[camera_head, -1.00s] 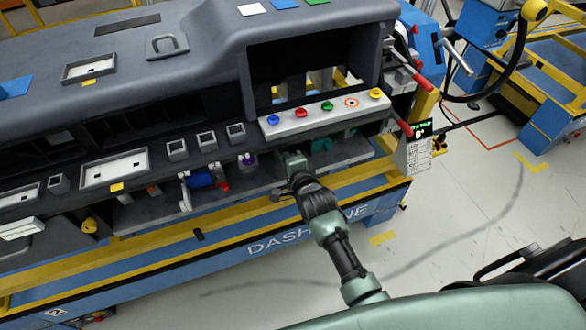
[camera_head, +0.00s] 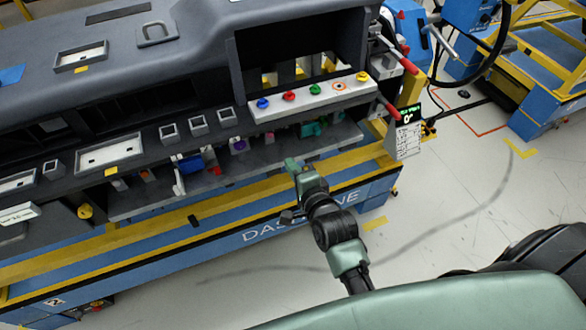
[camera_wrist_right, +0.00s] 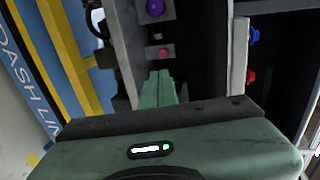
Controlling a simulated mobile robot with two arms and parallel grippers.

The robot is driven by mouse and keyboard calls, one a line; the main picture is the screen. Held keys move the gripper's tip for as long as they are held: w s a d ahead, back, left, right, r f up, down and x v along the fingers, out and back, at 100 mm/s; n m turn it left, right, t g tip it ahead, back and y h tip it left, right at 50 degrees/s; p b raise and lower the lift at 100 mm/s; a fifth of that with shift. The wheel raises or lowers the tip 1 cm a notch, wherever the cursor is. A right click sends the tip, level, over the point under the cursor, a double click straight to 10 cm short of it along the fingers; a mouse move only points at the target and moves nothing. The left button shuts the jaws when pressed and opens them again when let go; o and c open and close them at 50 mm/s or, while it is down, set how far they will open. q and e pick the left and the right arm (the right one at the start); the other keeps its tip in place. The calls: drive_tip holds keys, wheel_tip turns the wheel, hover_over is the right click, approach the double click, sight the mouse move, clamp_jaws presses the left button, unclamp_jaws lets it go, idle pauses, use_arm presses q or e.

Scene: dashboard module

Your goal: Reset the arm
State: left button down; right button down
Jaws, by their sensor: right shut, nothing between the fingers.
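My right arm reaches in from the bottom right in the head view. Its green right gripper (camera_head: 291,166) is shut and empty, just in front of the lower shelf of the dashboard module (camera_head: 200,62). In the right wrist view the gripper's closed fingers (camera_wrist_right: 158,86) point toward the shelf, with a pink button and a purple knob beyond them. My left gripper is not in the head view.
A button panel (camera_head: 312,98) with blue, red, green and yellow buttons sits above the shelf. Red-tipped levers (camera_head: 409,66) and a small display (camera_head: 406,116) stand at the module's right end. The blue and yellow frame (camera_head: 310,213) runs along the front.

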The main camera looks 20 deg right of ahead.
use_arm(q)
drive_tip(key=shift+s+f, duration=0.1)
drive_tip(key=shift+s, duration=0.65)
use_arm(e)
drive_tip(key=shift+s, duration=0.15)
drive_tip(key=s+a+f+n+g, duration=0.1)
drive_tip(key=s+f+n+g, duration=0.3)
drive_tip(key=f, duration=0.7)
drive_tip(key=s+f+n+g, duration=0.1)
drive_tip(key=s+f+n, duration=0.2)
drive_tip(key=s+f, duration=0.6)
drive_tip(key=s+a+f+n+g, duration=0.1)
drive_tip(key=s+f+n+g, duration=0.25)
drive_tip(key=f, duration=0.95)
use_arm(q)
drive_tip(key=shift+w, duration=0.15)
use_arm(e)
drive_tip(key=s+d+f+n+g, duration=0.1)
drive_tip(key=s+d+f+n, duration=0.1)
drive_tip(key=s, duration=0.7)
drive_tip(key=s+d+f+n+g, duration=0.2)
drive_tip(key=s+d+f+n, duration=0.1)
drive_tip(key=s+f, duration=0.4)
drive_tip(key=s+d+f+n+g, duration=0.2)
drive_tip(key=s+d+f+n, duration=0.1)
drive_tip(key=s, duration=0.7)
drive_tip(key=shift+s+d+f+n+h, duration=0.15)
drive_tip(key=shift+s+f+n+h, duration=0.2)
drive_tip(key=shift+f+n, duration=0.55)
